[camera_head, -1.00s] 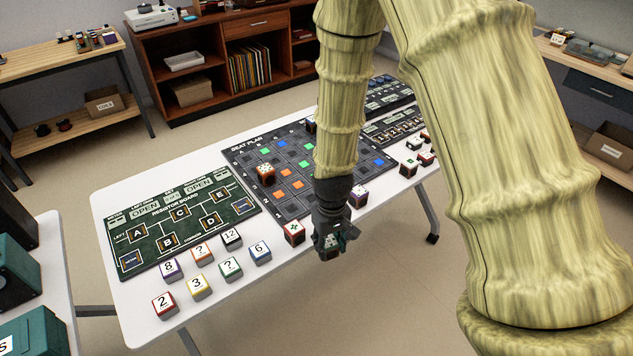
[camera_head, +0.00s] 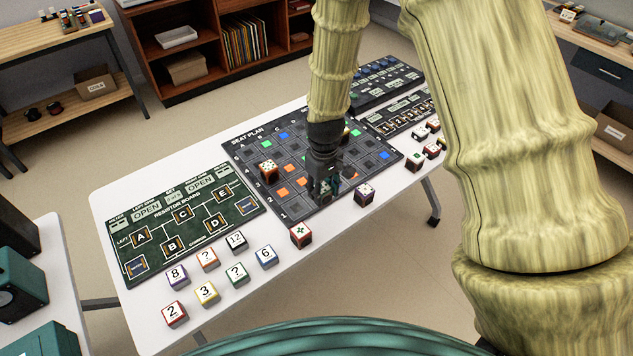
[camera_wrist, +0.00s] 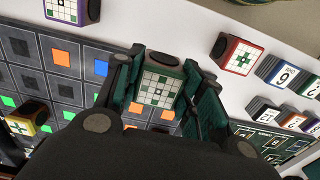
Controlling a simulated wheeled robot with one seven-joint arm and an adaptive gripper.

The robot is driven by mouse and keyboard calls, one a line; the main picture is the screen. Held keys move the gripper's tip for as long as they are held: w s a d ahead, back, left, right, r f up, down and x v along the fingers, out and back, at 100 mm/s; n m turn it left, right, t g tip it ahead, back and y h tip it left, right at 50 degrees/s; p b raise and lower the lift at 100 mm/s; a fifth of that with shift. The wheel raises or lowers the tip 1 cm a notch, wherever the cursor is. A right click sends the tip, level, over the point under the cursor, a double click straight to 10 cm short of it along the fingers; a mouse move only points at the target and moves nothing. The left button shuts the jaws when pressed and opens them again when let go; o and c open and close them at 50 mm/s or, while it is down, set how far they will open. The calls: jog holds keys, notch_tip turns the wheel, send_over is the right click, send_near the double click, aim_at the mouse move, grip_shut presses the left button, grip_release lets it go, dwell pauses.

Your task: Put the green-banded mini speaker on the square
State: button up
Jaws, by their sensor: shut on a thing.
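My gripper (camera_head: 325,193) is shut on a small cube over the front part of the dark SEAT PLAN board (camera_head: 240,157). In the wrist view, the cube (camera_wrist: 160,88) sits between the fingertips of my gripper (camera_wrist: 163,85). It shows a white face with a green-and-dark grid pattern and greenish edges, and looks like the green-banded mini speaker. Fingers hide its sides. The board carries a grid of dark squares, some filled orange, blue or green. Which one is the task's square I cannot tell. Whether the cube touches the board I cannot tell.
A red cube with a green cross (camera_head: 301,235) and a purple-edged cube (camera_head: 364,194) stand near the board's front edge. A patterned cube (camera_head: 268,170) stands on the board. Numbered cubes (camera_head: 207,292) and the resistor board (camera_head: 190,225) lie left.

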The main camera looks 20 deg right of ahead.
jog(key=w, duration=0.3)
jog(key=w+p, duration=0.1)
jog(key=w, duration=0.1)
jog(key=shift+a+f, duration=0.1)
jog(key=shift+f, duration=0.15)
jog(key=shift+f+p, duration=0.65)
jog(key=shift+f, duration=1.1)
jog(key=shift+f, duration=0.15)
jog(key=o, duration=1)
jog(key=shift+o, duration=0.2)
notch_tip(320, 180, up, 12)
jog(key=b, duration=0.3)
